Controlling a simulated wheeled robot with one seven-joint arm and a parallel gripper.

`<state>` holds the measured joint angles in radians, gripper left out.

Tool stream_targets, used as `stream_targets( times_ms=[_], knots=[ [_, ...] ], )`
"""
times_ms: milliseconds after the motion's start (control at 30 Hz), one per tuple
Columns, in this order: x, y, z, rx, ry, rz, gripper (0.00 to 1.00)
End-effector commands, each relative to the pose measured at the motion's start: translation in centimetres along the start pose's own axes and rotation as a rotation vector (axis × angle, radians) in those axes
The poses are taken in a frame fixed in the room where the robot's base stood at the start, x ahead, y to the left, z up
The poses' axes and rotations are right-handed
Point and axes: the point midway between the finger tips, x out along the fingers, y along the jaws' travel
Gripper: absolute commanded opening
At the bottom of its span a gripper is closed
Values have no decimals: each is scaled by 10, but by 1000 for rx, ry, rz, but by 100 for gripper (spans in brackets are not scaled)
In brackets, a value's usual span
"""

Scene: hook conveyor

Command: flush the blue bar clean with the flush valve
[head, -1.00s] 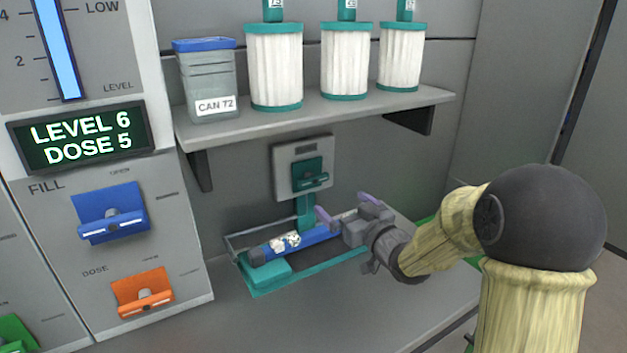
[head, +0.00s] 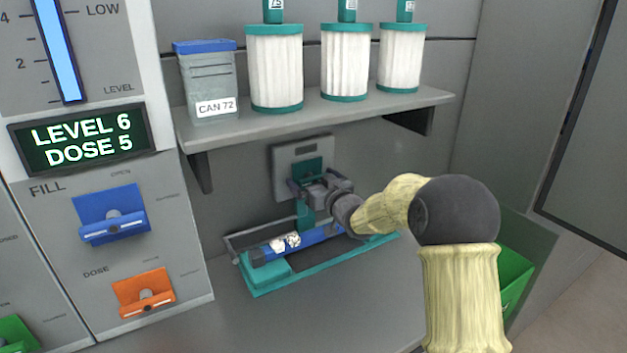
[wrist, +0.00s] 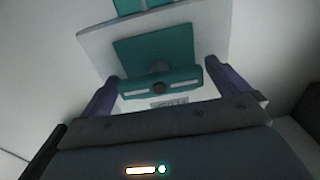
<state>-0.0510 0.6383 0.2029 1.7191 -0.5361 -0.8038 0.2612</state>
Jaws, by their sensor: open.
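The blue bar (head: 268,253) lies in a teal tray (head: 270,285) on the bench, with whitish patches (head: 286,242) on its top near the left part. The teal flush valve (head: 305,168) is on a grey wall plate (head: 288,157) above the bar, with a teal spout (head: 305,215) below it. My gripper (head: 317,187) is in front of the valve and hides part of it. In the wrist view the teal valve handle (wrist: 160,88) sits between the two purple fingers of my gripper (wrist: 168,88). The fingers are apart, one on each side of the handle.
A shelf (head: 320,115) above holds a canister labelled CAN 72 (head: 207,80) and several white filters (head: 275,65). At left, a display (head: 82,137) reads LEVEL 6, DOSE 5, above blue (head: 110,215) and orange (head: 146,293) levers. A green bin (head: 515,275) stands at right.

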Motion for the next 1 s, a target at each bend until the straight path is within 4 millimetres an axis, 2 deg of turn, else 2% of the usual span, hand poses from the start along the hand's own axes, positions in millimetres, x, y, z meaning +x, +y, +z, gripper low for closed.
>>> stream_targets(
  times_ms=[233,400,433,467,767,1000],
  knots=[
    [0,0,0,0,0,0,100],
    [0,0,0,0,0,0,67],
    [0,0,0,0,0,0,61],
    [0,0,0,0,0,0,59],
    [0,0,1,-23,1,0,59],
    [0,-1,2,-114,3,0,59]
  ],
)
